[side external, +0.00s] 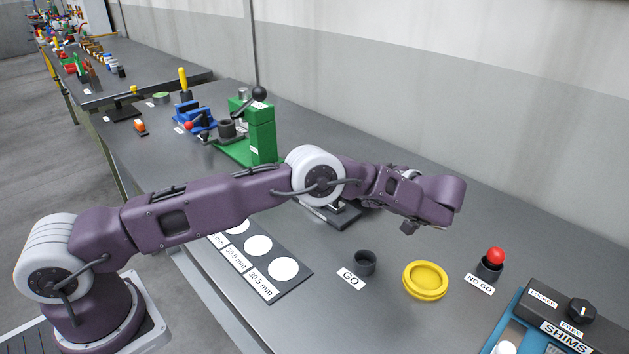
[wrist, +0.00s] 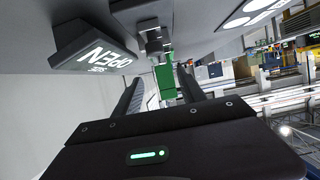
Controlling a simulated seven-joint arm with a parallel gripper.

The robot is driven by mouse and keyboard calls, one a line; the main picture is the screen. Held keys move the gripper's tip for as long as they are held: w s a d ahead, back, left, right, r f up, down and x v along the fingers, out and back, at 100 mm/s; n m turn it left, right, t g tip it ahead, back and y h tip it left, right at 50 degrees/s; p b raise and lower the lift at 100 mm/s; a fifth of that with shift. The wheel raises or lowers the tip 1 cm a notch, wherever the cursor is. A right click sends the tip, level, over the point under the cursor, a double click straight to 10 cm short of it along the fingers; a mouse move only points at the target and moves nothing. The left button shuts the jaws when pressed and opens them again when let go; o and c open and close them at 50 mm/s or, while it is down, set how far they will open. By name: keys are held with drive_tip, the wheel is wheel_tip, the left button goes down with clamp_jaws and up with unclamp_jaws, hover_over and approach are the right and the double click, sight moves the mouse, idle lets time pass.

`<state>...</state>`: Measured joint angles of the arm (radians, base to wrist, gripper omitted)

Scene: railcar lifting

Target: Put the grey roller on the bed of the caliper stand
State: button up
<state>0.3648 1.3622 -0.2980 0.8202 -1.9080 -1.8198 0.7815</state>
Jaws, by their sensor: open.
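My gripper (side external: 410,226) is above the bench on the right of the side view, pointing down and left. In the wrist view its two dark fingers (wrist: 161,85) are apart, with nothing seen held between them. A dark-based device (side external: 342,214), likely the caliper stand, is mostly hidden behind my arm. In the wrist view a dark box with an OPEN display (wrist: 92,56) and a grey metal part (wrist: 150,32) lie beyond the fingers. I cannot surely pick out the grey roller; a dark grey cylinder (side external: 227,129) stands by the green press.
The green press (side external: 262,134) and a blue vise (side external: 194,114) stand farther back. Near my gripper are a GO cup (side external: 365,262), a yellow dish (side external: 425,281), a red-topped NO GO cup (side external: 492,265) and a SHIMS box (side external: 548,312). A size board (side external: 262,262) lies in front.

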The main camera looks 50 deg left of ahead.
drive_tip(key=w+d+r+m+t+h, duration=0.1)
drive_tip(key=w+r+m+t+h, duration=0.1)
drive_tip(key=w+r+t, duration=0.65)
drive_tip(key=w+d+r+m+t+h, duration=0.1)
drive_tip(key=w+r+t, duration=0.25)
drive_tip(key=r, duration=1.05)
drive_tip(key=s+d+r+m+t+h, duration=0.2)
drive_tip(key=s+d+r+m+h, duration=0.15)
drive_tip(key=r, duration=0.45)
drive_tip(key=s+d+r+m+t+h, duration=0.25)
drive_tip(key=d+r+m+h, duration=0.2)
drive_tip(key=r, duration=0.35)
drive_tip(key=s+f+m+g+h, duration=0.3)
drive_tip(key=s+f+m, duration=0.15)
drive_tip(key=s, duration=0.85)
drive_tip(key=s+f+m+g+h, duration=0.25)
drive_tip(key=s+f, duration=0.25)
drive_tip(key=s, duration=0.8)
drive_tip(key=s+a+f+g+y, duration=0.1)
drive_tip(key=s+a+f+g, duration=0.1)
drive_tip(key=s+f, duration=0.4)
drive_tip(key=s+a+f+g+y, duration=0.2)
drive_tip(key=s+a+f, duration=0.3)
drive_tip(key=s, duration=0.7)
drive_tip(key=shift+f+g, duration=0.7)
drive_tip(key=shift+f, duration=0.05)
